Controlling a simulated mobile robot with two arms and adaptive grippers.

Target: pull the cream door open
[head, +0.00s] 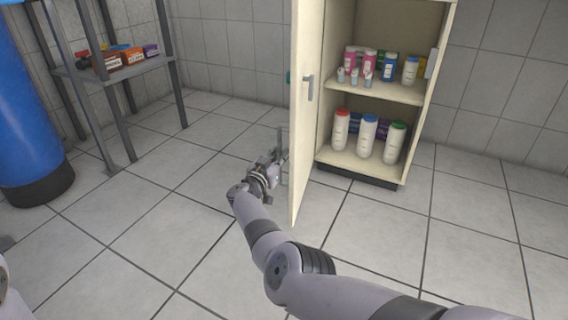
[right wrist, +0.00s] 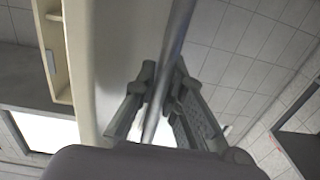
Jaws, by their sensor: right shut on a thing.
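The cream door (head: 308,140) of the cabinet (head: 430,75) stands swung wide open, its inner face showing. It also shows in the right wrist view (right wrist: 115,60). A vertical grey bar handle (head: 282,155) is on the door's outer side. My right gripper (head: 277,159) is at this bar, left of the door, low near the floor. In the right wrist view its fingers (right wrist: 160,88) lie on both sides of the metal bar (right wrist: 178,45), shut on it. My left gripper is not in view.
Bottles stand on the upper shelf (head: 385,93) and lower shelf (head: 350,160) inside the cabinet. A metal rack (head: 120,69) with small boxes and a blue tank (head: 30,110) stand at the left. The tiled floor (head: 150,220) between them and the door is clear.

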